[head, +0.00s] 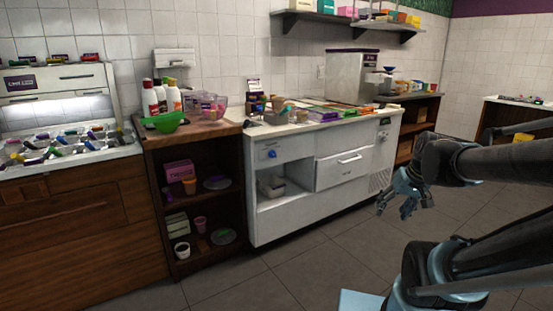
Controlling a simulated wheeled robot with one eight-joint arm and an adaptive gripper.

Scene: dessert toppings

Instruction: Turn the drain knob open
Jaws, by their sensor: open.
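A small blue knob (272,154), which looks like the drain knob, sits on the front of the white cabinet (342,172), at its upper left above an open recess. It is too small to tell which way it is turned. My gripper (396,207) is open and empty. It hangs in the air at the right, in front of the cabinet's right end and well apart from the knob. Nothing hides the knob.
The recess below the knob holds a pale container (271,187). A drawer (342,168) is right of it. The tiled floor (300,270) ahead is clear.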

